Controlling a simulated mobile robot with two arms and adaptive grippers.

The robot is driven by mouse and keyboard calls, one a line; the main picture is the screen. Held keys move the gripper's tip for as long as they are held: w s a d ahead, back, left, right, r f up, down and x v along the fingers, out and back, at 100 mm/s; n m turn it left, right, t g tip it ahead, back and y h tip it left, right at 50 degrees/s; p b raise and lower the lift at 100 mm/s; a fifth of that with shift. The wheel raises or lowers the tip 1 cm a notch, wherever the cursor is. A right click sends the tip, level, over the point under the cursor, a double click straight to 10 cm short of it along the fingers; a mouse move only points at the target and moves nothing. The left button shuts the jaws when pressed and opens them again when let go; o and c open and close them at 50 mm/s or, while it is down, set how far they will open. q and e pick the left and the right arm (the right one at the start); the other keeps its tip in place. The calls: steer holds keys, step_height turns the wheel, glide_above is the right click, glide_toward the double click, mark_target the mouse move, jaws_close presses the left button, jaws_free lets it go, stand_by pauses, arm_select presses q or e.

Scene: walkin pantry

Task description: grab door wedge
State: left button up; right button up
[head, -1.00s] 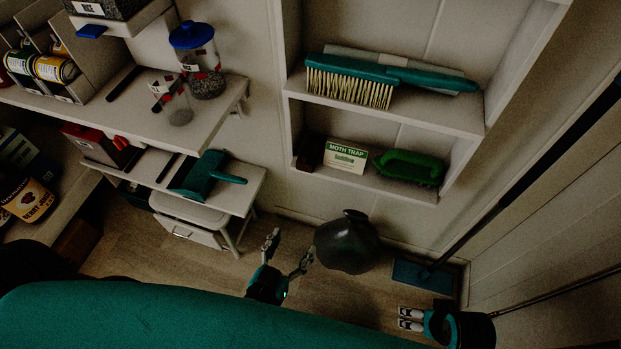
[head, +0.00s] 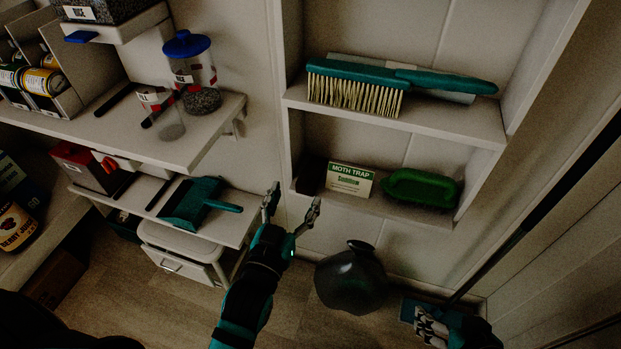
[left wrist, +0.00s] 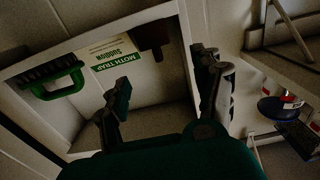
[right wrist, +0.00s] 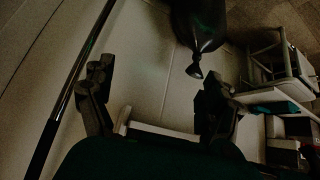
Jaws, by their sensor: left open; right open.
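A dark brown block (head: 311,175), likely the door wedge, sits at the left end of the lower wall shelf, beside the moth trap box. It is dim in the head view. The left wrist view shows the brown block (left wrist: 153,37) more clearly on the shelf, ahead of the fingers. My left gripper (head: 293,204) is open and empty, below and left of the block in the head view, apart from it. My right gripper (head: 431,328) is low at the right near the mop; its fingers (right wrist: 155,90) are open and empty.
On the lower shelf are the moth trap box (head: 350,180) and a green brush (head: 422,188). A hand broom (head: 355,90) lies above. A dark bag (head: 350,278) stands on the floor. A teal dustpan (head: 190,203) lies on the left bench. A mop handle (head: 530,223) leans at right.

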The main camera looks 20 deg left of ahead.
mark_target(305, 181)
arm_select(q)
steer(key=w, duration=0.1)
steer(key=w+b, duration=0.1)
steer(key=w, duration=0.3)
steer(key=shift+w+d+f, duration=0.1)
steer(key=shift+d+f, duration=0.05)
steer(key=shift+f, duration=0.1)
steer(key=shift+w+b, duration=0.25)
steer(key=shift+b, duration=0.05)
arm_select(e)
steer(key=w+a+r+t+y, duration=0.1)
steer(key=w+a+r+t, duration=0.1)
steer(key=w+r+t, duration=0.2)
steer(key=shift+w+a+r, duration=0.15)
steer(key=shift+w+r, duration=0.35)
steer(key=shift+w, duration=0.5)
arm_select(q)
jaws_close()
